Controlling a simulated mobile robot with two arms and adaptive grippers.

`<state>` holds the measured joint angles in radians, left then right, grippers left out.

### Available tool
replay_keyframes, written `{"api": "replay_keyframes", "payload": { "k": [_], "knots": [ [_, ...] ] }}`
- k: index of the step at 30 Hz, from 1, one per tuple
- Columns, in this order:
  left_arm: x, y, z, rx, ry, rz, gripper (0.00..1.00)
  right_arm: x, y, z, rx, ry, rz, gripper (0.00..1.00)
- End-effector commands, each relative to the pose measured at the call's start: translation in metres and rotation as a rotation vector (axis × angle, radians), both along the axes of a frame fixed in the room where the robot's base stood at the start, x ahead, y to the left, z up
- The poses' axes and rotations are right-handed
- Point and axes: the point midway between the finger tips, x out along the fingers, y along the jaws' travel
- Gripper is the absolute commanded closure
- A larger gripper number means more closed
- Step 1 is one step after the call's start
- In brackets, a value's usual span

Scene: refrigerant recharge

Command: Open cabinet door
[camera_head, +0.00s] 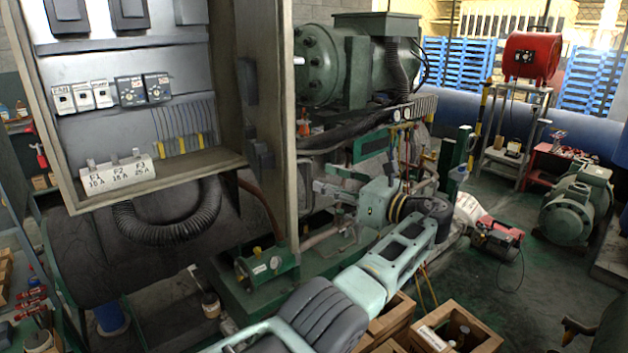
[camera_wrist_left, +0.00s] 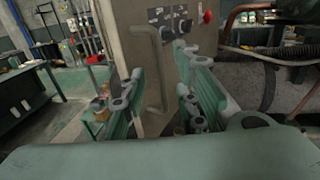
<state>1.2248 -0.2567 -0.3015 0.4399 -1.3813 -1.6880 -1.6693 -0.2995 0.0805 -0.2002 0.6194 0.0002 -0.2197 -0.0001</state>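The grey electrical cabinet (camera_head: 130,204) stands open at the left of the head view, with breakers, fuses and wiring showing inside. Its door (camera_head: 266,130) is swung out to the right and seen from its inner side. The door's outer face (camera_wrist_left: 143,48) shows in the left wrist view, with a long bar handle (camera_wrist_left: 155,72). My left gripper (camera_head: 335,192) is just right of the door's lower edge. In the left wrist view its two fingers (camera_wrist_left: 163,100) are spread apart, with the handle between them in the picture; contact is not visible. My right gripper is not in view.
A green compressor (camera_head: 350,65) and pipes are close behind my left gripper. Wooden crates (camera_head: 455,325) stand below my left arm.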

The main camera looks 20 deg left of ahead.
Motion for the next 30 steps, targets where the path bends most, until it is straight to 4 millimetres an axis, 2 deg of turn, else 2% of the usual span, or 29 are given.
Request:
{"api": "replay_keyframes", "payload": {
  "k": [1,3,9,15,24,26,28,30],
  "knots": [
    [-0.003,-0.014,0.001,0.000,-0.001,-0.003,0.72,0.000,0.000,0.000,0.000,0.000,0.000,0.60],
    [-0.006,-0.029,0.001,-0.001,0.001,-0.003,0.72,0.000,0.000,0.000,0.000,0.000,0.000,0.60],
    [-0.012,-0.050,0.000,-0.001,0.000,0.000,0.72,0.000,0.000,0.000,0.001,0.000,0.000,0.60],
    [-0.015,-0.057,0.000,-0.002,0.000,0.001,0.72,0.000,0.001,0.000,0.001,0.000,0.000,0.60],
    [-0.015,-0.057,-0.001,-0.003,0.001,0.000,0.72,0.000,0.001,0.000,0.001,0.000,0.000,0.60],
    [-0.014,-0.056,-0.008,-0.010,0.004,-0.004,0.72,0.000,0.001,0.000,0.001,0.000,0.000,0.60],
    [-0.011,-0.054,-0.026,-0.032,0.012,-0.018,0.72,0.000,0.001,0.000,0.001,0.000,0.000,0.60],
    [-0.008,-0.050,-0.059,-0.077,0.023,-0.041,0.72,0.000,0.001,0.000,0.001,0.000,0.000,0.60]
  ]
}}
